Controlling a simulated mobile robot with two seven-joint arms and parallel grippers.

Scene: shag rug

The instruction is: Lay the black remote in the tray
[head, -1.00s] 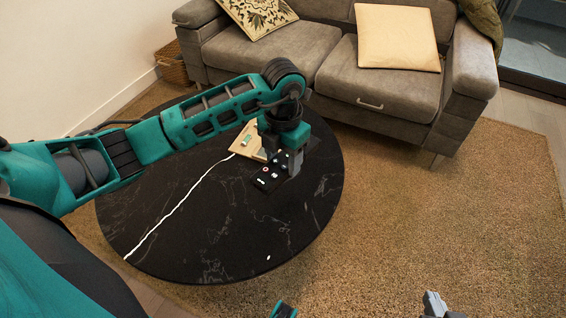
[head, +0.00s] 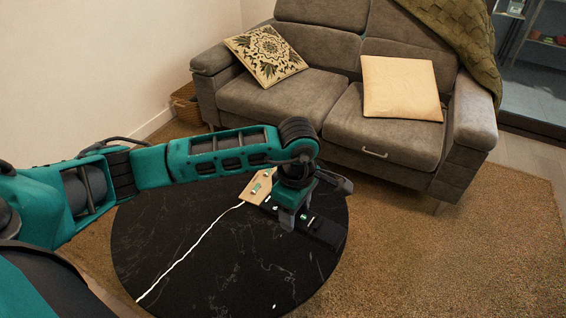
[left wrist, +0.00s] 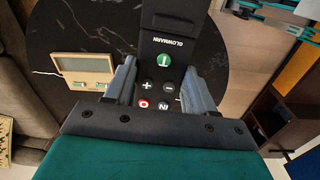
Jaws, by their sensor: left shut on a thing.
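The black remote (head: 312,224) has GLOWMARN lettering and green, red and white button markings. In the left wrist view, the remote (left wrist: 168,62) lies between the two grey fingers of my left gripper (left wrist: 159,72), which is shut on it. In the head view, my left gripper (head: 297,208) is over the far right part of the round black table, and its wrist hides part of the remote. I cannot tell whether the remote touches the tabletop. I cannot make out a tray in either view.
The round black table (head: 200,250) has white veins and clear room at its front and left. A beige device with a grey screen (left wrist: 80,68) lies beside the remote; the head view shows it too (head: 256,188). A grey sofa (head: 290,95) stands behind.

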